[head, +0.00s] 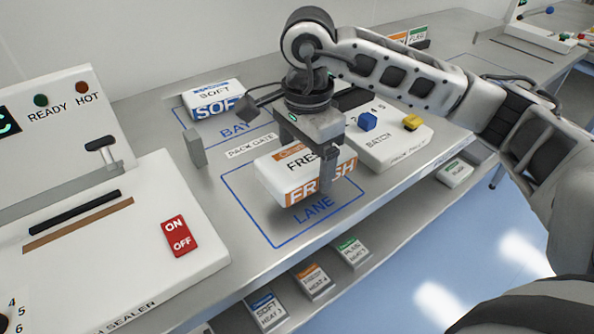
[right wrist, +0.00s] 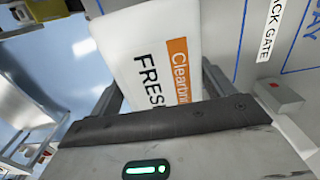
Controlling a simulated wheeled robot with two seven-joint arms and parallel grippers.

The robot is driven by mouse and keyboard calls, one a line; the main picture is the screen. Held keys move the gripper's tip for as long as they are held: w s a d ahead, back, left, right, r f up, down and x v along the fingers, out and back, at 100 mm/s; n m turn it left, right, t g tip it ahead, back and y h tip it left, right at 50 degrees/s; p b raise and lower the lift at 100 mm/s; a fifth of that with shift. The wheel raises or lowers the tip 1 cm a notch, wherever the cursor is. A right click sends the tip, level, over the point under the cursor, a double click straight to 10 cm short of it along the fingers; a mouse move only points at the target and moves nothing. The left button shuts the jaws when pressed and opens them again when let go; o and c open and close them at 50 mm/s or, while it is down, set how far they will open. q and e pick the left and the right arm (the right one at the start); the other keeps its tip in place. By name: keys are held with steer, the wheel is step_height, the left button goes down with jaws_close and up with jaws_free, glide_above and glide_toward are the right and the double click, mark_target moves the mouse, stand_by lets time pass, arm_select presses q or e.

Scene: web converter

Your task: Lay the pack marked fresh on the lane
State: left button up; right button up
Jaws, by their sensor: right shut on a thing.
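The pack marked FRESH (head: 284,182), white with orange print, is in my right gripper (head: 326,180) over the blue-outlined lane (head: 257,226) in the head view. The gripper comes from above and is shut on the pack. I cannot tell whether the pack touches the lane surface or hangs just above it. In the right wrist view the pack (right wrist: 160,60) sits between the two fingers (right wrist: 160,90). My left gripper is not in view.
A SOFT pack (head: 214,98) lies in the bay behind. A grey pack gate post (head: 194,147) stands left of the lane. The batch unit (head: 385,150) is close on the right. A sealer (head: 110,240) fills the left. Several small boxes (head: 312,281) sit on the lower shelf.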

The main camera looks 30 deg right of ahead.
steer(key=shift+w+a+f, duration=0.3)
steer(key=shift+w+f, duration=0.1)
steer(key=shift+f, duration=0.1)
steer(key=f, duration=0.1)
steer(key=f+p, duration=0.1)
steer(key=f, duration=0.1)
steer(key=shift+w+a+f, duration=0.1)
steer(key=shift+w+a, duration=0.1)
steer(key=shift+f, duration=0.25)
steer(key=shift+f, duration=0.25)
steer(key=o, duration=1.1)
steer(key=shift+r, duration=0.1)
